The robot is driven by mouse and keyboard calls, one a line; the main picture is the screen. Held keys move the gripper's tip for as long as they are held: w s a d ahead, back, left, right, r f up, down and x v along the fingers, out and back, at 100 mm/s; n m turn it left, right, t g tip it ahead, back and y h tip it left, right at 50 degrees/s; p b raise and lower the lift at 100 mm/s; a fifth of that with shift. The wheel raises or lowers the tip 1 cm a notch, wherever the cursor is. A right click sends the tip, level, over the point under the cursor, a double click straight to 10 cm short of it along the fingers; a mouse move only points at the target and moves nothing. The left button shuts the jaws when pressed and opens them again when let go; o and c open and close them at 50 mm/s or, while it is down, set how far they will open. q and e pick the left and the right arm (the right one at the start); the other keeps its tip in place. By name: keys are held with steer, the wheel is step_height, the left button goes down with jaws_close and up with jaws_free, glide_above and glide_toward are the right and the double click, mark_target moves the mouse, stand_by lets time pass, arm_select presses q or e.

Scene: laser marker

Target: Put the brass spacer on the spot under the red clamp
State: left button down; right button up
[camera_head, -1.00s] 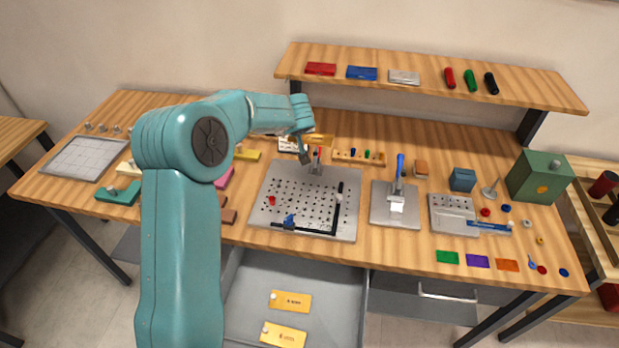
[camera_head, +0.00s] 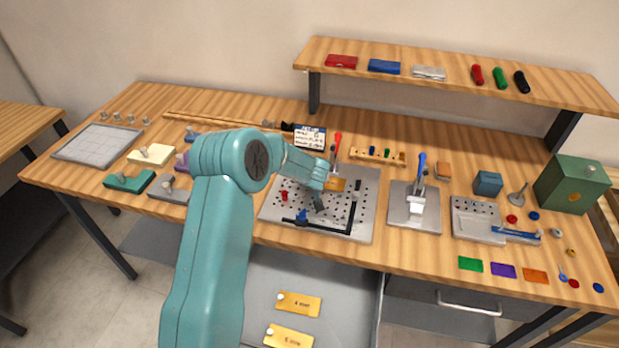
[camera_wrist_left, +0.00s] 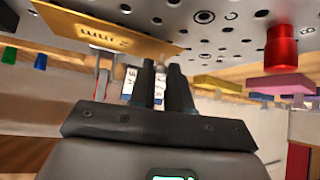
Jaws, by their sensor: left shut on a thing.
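The brass spacer, a flat yellow plate marked "2 mm" (camera_wrist_left: 110,32), is held by my left gripper (camera_wrist_left: 160,70), whose fingers are shut at its edge, apparently on its small knob. In the head view the spacer (camera_head: 336,184) shows just right of my left gripper (camera_head: 320,206), over the perforated grey plate (camera_head: 362,186). I cannot tell whether it touches the plate. The red clamp (camera_head: 337,146) stands at the plate's back edge with its handle up, behind the spacer. The spot under it is hidden. My right gripper is not in view.
A red peg (camera_head: 284,196) stands left of my gripper on the plate; it also shows close by in the wrist view (camera_wrist_left: 281,47). A black L-shaped fence (camera_head: 352,217) and a blue piece (camera_head: 302,215) lie along the front. A blue-handled clamp (camera_head: 421,165) stands to the right.

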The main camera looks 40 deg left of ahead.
arm_select(q)
steer(key=shift+a+f, duration=0.1)
steer(key=shift+f, duration=0.2)
steer(key=shift+f, duration=0.1)
steer(key=c, duration=1.1)
jaws_free()
steer(key=shift+f, duration=0.1)
steer(key=shift+r, duration=0.45)
steer(key=v, duration=1.1)
steer(key=shift+s+d+r, duration=0.2)
steer(key=shift+s+d, duration=0.05)
steer(key=shift+d, duration=0.05)
